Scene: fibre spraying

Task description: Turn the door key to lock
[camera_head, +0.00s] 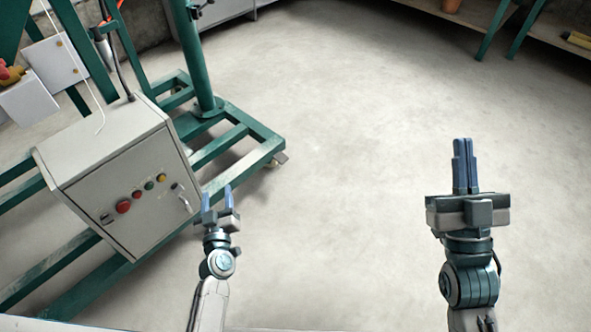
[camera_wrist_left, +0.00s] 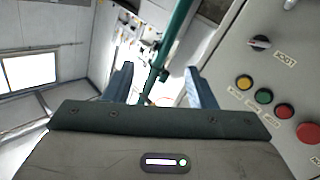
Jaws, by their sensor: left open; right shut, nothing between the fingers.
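A grey control box (camera_head: 125,180) stands on a green frame at the left of the head view. Its door carries a silver lever-like piece (camera_head: 184,202) near the right edge, which seems to be the door key. In the left wrist view a silver part (camera_wrist_left: 290,4) shows at the top right edge, mostly cut off. My left gripper (camera_head: 218,196) is open, just right of the box door and apart from the silver piece. In its wrist view nothing lies between its fingers (camera_wrist_left: 160,72). My right gripper (camera_head: 463,145) is shut and empty, over bare floor at the right.
A black rotary knob (camera_wrist_left: 261,42), yellow (camera_wrist_left: 245,82) and green (camera_wrist_left: 264,96) buttons and red buttons (camera_wrist_left: 308,132) sit on the door. The green frame (camera_head: 240,135) extends behind and below the box. The concrete floor (camera_head: 340,150) between my arms is clear.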

